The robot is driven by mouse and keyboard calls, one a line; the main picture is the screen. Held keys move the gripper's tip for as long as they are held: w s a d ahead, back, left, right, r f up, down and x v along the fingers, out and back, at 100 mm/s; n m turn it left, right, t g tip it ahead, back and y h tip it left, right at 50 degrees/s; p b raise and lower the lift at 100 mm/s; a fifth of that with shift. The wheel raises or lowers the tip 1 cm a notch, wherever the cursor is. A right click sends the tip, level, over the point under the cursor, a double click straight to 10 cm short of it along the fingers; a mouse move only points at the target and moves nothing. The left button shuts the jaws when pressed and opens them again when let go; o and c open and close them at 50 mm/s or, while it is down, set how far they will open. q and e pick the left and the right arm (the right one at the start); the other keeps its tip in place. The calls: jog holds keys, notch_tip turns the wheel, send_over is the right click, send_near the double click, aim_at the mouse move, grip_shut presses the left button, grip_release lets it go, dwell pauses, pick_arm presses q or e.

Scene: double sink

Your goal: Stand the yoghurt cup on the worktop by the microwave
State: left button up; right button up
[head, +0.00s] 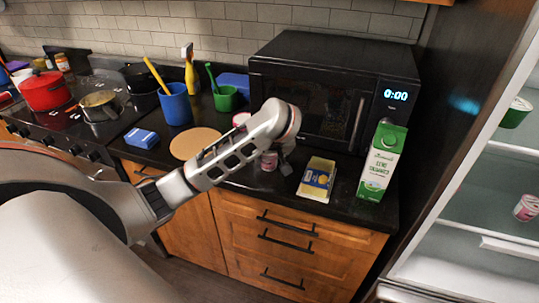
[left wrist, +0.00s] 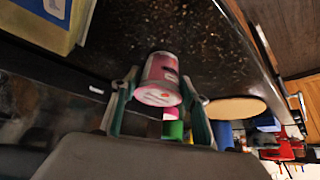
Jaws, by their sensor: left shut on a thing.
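The yoghurt cup (head: 269,161) is small and pink, and stands roughly upright at the worktop (head: 300,210) in front of the microwave (head: 325,95). My left gripper (head: 279,157) comes from above and is shut on it. In the left wrist view the cup (left wrist: 160,80) sits between the two fingers of the gripper (left wrist: 163,88), in an upside-down picture. The cup's base is at or very close to the dark worktop; I cannot tell whether it touches. My right gripper is not in view.
A yellow butter pack (head: 317,180) and a green-white carton (head: 382,160) stand right of the cup. A round board (head: 195,143), blue pot (head: 176,105) and green cup (head: 226,98) are left. The open fridge (head: 470,215) at right holds another pink cup (head: 526,207).

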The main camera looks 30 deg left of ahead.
pick_arm(q)
jog(key=o, duration=1.2)
jog(key=shift+s+d+r, duration=0.1)
jog(key=shift+d+r, duration=0.05)
jog(key=shift+r, duration=0.4)
jog(key=shift+v, duration=5.6)
